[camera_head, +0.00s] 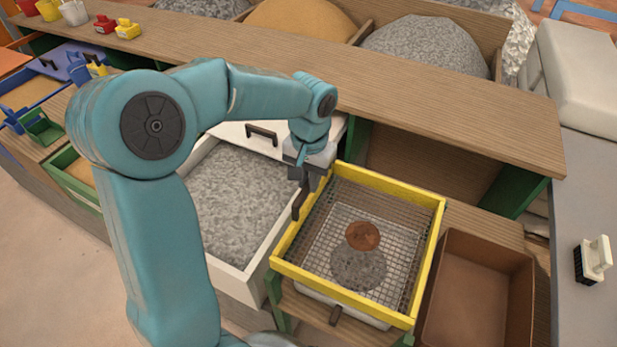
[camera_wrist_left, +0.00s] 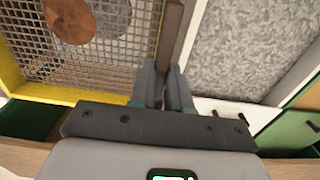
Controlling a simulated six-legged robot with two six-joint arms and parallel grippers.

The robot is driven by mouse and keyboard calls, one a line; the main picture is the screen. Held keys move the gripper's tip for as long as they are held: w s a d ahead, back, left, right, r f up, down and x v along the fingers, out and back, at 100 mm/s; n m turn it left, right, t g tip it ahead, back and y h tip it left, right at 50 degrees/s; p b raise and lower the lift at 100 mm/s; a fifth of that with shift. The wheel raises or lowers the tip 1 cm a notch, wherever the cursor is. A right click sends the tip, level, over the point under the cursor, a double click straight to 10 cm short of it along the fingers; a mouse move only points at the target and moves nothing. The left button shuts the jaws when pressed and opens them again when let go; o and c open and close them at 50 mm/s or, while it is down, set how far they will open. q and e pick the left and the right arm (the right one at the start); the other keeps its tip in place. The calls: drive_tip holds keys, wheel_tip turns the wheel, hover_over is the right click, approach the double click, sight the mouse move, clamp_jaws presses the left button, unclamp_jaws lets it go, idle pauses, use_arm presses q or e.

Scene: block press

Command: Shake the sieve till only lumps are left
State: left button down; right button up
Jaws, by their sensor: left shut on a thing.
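The sieve has a yellow frame (camera_head: 433,240) and a wire mesh (camera_head: 322,222); it sits over a white tray (camera_head: 310,293). A round brown lump (camera_head: 363,236) and a patch of grey material (camera_head: 358,268) show within the mesh area; I cannot tell how much grey lies on the mesh or below it. My left gripper (camera_head: 304,178) is at the sieve's back left side. It is shut on a dark bar (camera_head: 299,201) that looks like the sieve's handle; the bar also shows in the left wrist view (camera_wrist_left: 173,32). My right gripper is not in view.
A white bin (camera_head: 258,268) of grey material stands left of the sieve. An empty brown box (camera_head: 480,295) stands close on its right. A wooden shelf (camera_head: 430,120) runs behind, with heaps beyond. A white-handled brush (camera_head: 592,262) lies at far right.

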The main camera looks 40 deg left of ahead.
use_arm(q)
drive_tip(key=w+d+r+y+p, duration=0.1)
drive_tip(key=d+r+y+p, duration=0.1)
drive_tip(key=d+r+p, duration=0.3)
wheel_tip(320, 180, up, 4)
drive_tip(key=shift+w+r+g+p, duration=0.15)
drive_tip(key=shift+w+g+p, duration=0.15)
drive_tip(key=shift+g+p, duration=0.1)
drive_tip(key=shift+d, duration=0.1)
